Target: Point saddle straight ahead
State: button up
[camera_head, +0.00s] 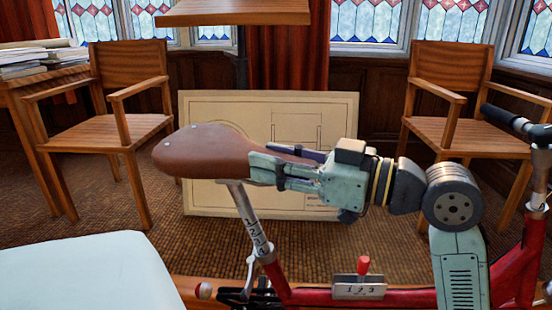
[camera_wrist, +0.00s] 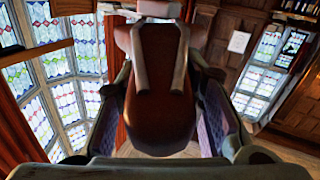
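The brown saddle (camera_head: 205,150) sits on a silver post marked with numbers (camera_head: 250,220) above a red bicycle-like frame (camera_head: 300,297). Its wide rear is at the left and its narrow nose points right, roughly along the frame; any small turn is hard to judge. My gripper (camera_head: 270,165) reaches in from the right, one finger on each side of the nose. In the wrist view the saddle (camera_wrist: 160,105) lies between the purple-padded fingers of my gripper (camera_wrist: 160,75). Gaps show beside the saddle, so the gripper looks open around it. The contact at the fingertips is unclear.
Dark handlebars (camera_head: 515,122) rise at the right. A red-knobbed lever (camera_head: 363,266) with a numbered plate is on the frame. A drawing board (camera_head: 225,205) leans behind. Wooden chairs (camera_head: 110,130) (camera_head: 470,130) stand either side. A pale surface (camera_head: 80,275) fills the lower left.

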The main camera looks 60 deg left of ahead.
grip_shut()
jog(key=shift+w, duration=0.1)
dwell(0.4)
